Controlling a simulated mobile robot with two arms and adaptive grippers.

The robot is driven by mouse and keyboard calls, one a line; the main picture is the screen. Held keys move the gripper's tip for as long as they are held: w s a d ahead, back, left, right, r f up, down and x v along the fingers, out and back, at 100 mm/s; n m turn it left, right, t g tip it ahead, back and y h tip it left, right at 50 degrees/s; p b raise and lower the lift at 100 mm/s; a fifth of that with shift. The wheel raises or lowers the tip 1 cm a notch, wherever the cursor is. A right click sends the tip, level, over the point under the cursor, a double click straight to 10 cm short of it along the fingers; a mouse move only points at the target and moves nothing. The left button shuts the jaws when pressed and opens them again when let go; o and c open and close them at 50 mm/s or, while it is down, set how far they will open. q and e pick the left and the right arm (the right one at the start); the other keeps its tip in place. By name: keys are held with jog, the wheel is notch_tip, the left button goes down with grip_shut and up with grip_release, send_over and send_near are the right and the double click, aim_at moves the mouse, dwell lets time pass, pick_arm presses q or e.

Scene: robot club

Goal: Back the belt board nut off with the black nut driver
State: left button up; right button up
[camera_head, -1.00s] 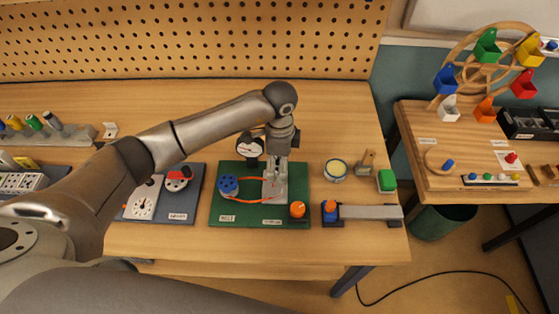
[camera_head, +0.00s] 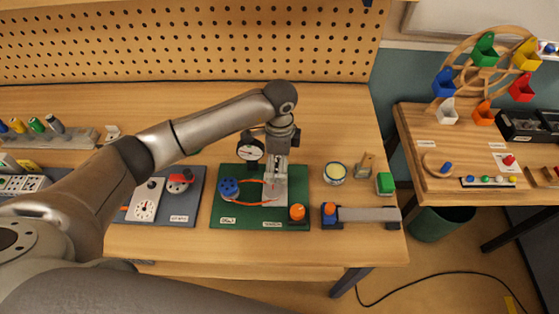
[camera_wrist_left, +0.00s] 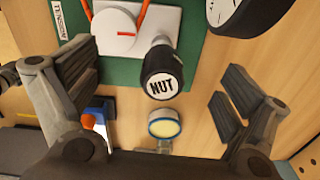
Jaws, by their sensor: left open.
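The green belt board (camera_head: 245,212) lies on the bench, with a blue pulley (camera_head: 229,188), an orange belt (camera_head: 247,200) and a grey plate. In the left wrist view, the black nut driver (camera_wrist_left: 161,72), its round end marked NUT, points up at the camera. It stands over the grey plate (camera_wrist_left: 189,20) beside a white disc (camera_wrist_left: 117,32) with a red mark. My left gripper (camera_wrist_left: 163,82) is open, with its fingers apart on both sides of the driver. In the head view my left gripper (camera_head: 276,172) is above the plate and hides the driver. The nut is hidden.
A dial gauge (camera_head: 250,150) stands close behind the board. An orange knob (camera_head: 297,212) is at its front right corner. A round tin (camera_head: 335,172) and a grey bar fixture (camera_head: 368,214) are to the right. A blue-grey board (camera_head: 184,209) is to the left.

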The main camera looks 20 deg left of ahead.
pick_arm(q)
jog(key=shift+r+p, duration=1.3)
jog(key=shift+r, duration=0.65)
jog(key=shift+o, duration=0.4)
